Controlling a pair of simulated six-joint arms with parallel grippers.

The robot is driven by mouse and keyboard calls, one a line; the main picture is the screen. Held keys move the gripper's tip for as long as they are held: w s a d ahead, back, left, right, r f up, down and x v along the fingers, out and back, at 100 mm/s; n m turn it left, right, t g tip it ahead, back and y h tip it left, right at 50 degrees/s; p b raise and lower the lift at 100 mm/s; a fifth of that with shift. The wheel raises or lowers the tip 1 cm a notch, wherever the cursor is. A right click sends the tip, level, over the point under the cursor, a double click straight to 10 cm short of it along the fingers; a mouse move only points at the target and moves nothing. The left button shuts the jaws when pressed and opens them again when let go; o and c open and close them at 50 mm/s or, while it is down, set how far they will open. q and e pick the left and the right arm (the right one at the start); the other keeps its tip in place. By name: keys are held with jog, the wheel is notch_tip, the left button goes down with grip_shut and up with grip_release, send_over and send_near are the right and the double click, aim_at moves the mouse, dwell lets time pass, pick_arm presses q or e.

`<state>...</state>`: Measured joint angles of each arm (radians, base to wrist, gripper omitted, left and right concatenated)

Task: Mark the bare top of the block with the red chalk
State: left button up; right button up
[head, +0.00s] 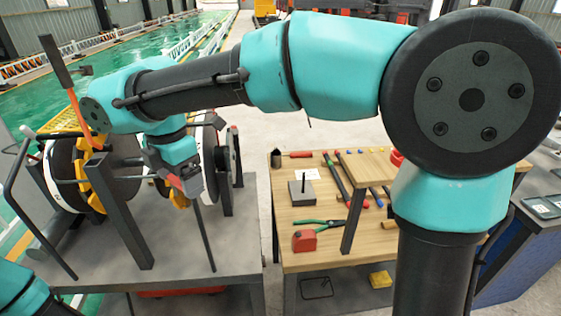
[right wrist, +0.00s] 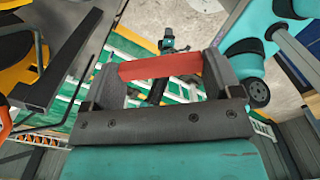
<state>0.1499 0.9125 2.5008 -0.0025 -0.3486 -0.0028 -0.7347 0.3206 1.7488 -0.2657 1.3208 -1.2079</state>
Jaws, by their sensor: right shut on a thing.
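My right gripper (head: 184,186) hangs at the left, beside the round plates of the rebar station. In the right wrist view its two fingers (right wrist: 160,72) are shut on a red bar, which I take as the red chalk (right wrist: 160,66); it lies across between them. In the head view only a small bit of red shows at the jaw. A grey block (head: 296,201) sits on the wooden table, well to the right of the gripper. My left gripper is out of view; only part of my left arm shows.
The grey bench (head: 185,275) carries dark posts (head: 122,215), bent bars and round plates close to my right gripper. The wooden table (head: 278,225) holds a red box (head: 304,241), green-handled pliers (head: 318,223) and long tools. A raised wooden shelf stands at its right.

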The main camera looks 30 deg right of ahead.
jog(key=shift+w, duration=0.1)
jog(key=w+d+f+m, duration=0.6)
jog(key=w+d+m, duration=0.3)
jog(key=w, duration=0.2)
jog(key=w+d+f+m, duration=0.4)
jog(key=d+f+m, duration=0.1)
jog(key=d, duration=0.4)
jog(key=w+d+f+m, duration=0.4)
jog(key=d+f+m, duration=0.2)
jog(key=d, duration=0.4)
jog(key=w+d+f+m, duration=0.5)
jog(key=d+m, duration=0.2)
jog(key=d, duration=0.2)
jog(key=shift+d+f, duration=0.25)
jog(key=shift+d, duration=0.1)
jog(key=shift+w+f, duration=0.1)
jog(key=shift+f, duration=0.05)
